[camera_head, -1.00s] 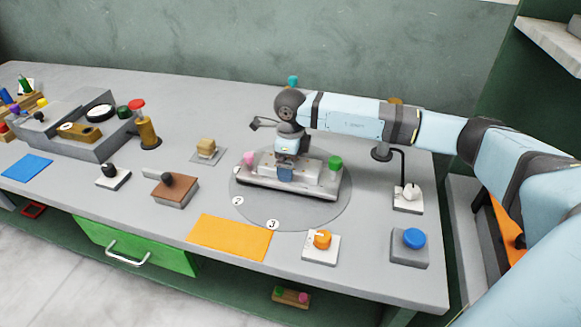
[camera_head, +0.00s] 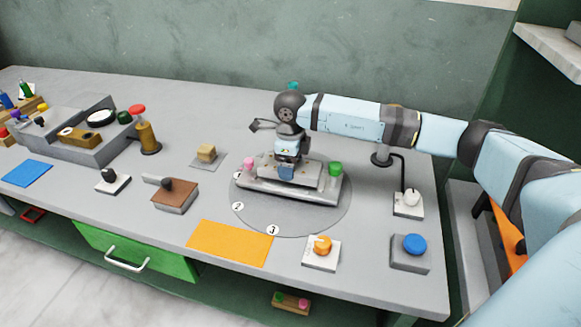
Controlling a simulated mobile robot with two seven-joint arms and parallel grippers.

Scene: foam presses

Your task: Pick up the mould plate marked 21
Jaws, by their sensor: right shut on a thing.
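A grey plate assembly (camera_head: 322,190) with a pink knob (camera_head: 249,163) and a green knob (camera_head: 335,168) sits on the round grey disc (camera_head: 300,222). My right gripper (camera_head: 287,166) points down at its middle, shut on a part there. A small blue piece (camera_head: 286,174) shows at the fingertips, in front of the upper plate. The gripper hides the exact contact. I cannot read a 21 on any plate. My left gripper is not in view.
A brown block (camera_head: 175,196), an orange mat (camera_head: 229,243), an orange-knobbed box (camera_head: 321,252) and a blue-buttoned box (camera_head: 411,252) lie near the front edge. A grey press-like fixture (camera_head: 80,142) stands at left. A lamp-like stand (camera_head: 382,157) is right of the disc.

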